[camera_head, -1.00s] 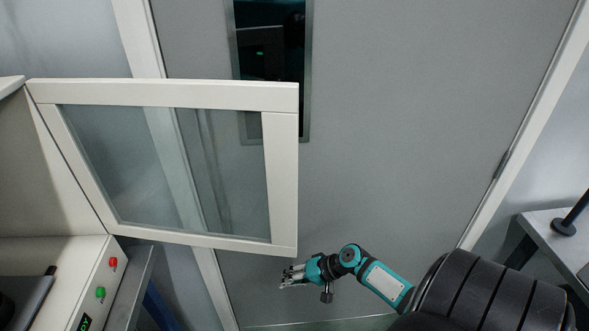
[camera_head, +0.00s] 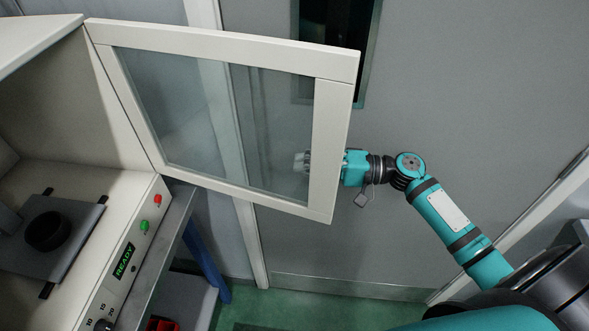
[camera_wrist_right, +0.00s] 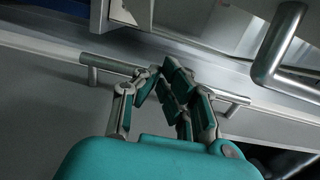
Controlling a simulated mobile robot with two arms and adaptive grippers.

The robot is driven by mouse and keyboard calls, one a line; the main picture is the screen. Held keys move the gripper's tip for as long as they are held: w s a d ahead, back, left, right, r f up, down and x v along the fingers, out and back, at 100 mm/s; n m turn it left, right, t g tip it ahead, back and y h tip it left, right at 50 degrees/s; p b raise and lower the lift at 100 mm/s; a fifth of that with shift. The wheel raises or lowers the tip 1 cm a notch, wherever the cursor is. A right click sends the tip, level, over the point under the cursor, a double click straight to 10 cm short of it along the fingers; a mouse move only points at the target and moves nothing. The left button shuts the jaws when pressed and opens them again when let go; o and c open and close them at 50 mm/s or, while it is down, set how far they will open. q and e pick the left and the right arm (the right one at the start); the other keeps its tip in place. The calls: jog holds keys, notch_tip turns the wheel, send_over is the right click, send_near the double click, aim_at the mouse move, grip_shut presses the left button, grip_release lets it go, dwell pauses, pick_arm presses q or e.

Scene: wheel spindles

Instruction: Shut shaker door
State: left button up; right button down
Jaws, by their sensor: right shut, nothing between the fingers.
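The shaker door (camera_head: 245,43) is a white frame with a glass pane. It stands wide open, hinged at its left edge on the white shaker cabinet (camera_head: 97,173). My right gripper (camera_head: 302,161) is behind the door near its free right edge, on the far side from the cabinet opening. Its fingers show through the glass and the frame hides part of it. I cannot tell whether it touches the door. In the right wrist view the gripper (camera_wrist_right: 160,73) is shut with nothing between its fingers. My left gripper is not in view.
Inside the cabinet a platform (camera_head: 75,250) carries a dark round piece (camera_head: 48,230). The front panel has a red button (camera_head: 157,199), a green button (camera_head: 145,226) and a READY display (camera_head: 124,261). A metal bar handle (camera_wrist_right: 110,65) crosses behind my fingers in the wrist view.

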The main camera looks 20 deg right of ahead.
aim_at(293, 179)
jog(key=s+a+p, duration=0.1)
jog(key=a, duration=0.1)
jog(key=s+a+p, duration=0.1)
jog(key=shift+s+a, duration=0.15)
jog(key=shift+a, duration=0.25)
